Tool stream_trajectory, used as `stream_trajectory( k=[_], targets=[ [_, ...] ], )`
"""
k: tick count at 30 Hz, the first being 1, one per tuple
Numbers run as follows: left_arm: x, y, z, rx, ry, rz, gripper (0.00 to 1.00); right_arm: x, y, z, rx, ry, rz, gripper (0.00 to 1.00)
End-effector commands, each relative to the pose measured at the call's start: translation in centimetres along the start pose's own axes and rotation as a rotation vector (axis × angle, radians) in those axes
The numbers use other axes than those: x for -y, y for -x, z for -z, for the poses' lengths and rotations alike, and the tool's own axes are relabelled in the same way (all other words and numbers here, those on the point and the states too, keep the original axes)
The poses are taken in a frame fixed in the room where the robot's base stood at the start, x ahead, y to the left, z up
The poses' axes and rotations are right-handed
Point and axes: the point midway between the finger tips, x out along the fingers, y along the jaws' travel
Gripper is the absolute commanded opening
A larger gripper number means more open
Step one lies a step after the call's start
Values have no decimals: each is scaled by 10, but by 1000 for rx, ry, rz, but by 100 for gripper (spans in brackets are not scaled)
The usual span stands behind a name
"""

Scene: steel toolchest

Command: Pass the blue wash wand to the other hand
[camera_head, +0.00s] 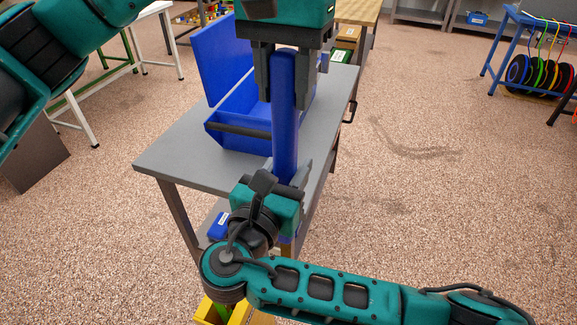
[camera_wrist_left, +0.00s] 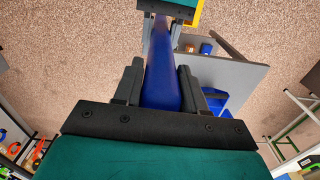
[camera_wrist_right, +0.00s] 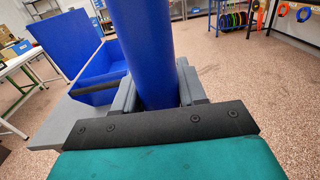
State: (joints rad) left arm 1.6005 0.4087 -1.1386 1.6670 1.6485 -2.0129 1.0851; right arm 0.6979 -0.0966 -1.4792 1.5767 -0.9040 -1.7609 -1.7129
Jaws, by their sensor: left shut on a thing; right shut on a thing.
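The blue wash wand (camera_head: 285,120) stands nearly upright in the head view, between my two grippers. My left gripper (camera_head: 283,85) is above and is shut on the wand's upper end. My right gripper (camera_head: 287,185) is below and is shut on its lower end. In the left wrist view the wand (camera_wrist_left: 161,75) runs between the fingers of my left gripper (camera_wrist_left: 161,90) towards the other gripper. In the right wrist view the wand (camera_wrist_right: 148,50) rises from between the fingers of my right gripper (camera_wrist_right: 155,90).
Behind the wand, an open blue toolchest (camera_head: 225,65) with a dark front bar stands on a grey table (camera_head: 165,150). A blue rack (camera_head: 500,50) with coloured discs stands at the far right. The speckled floor on the right is mostly clear.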

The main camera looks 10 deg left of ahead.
Motion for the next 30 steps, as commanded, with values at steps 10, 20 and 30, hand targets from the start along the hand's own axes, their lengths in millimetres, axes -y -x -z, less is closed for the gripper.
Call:
stream_trajectory(
  k=[10, 20, 30],
  targets=[
    [-2, 1, 0, -2, -5, -8, 57, -2, 1, -1, 2, -1, -8, 3],
    [-2, 0, 0, -1, -3, -4, 70, -1, 1, -1, 1, -1, -5, 3],
    [-1, 31, 0, -6, -1, -3, 70, -1, 0, -1, 1, -1, -4, 3]
  ],
)
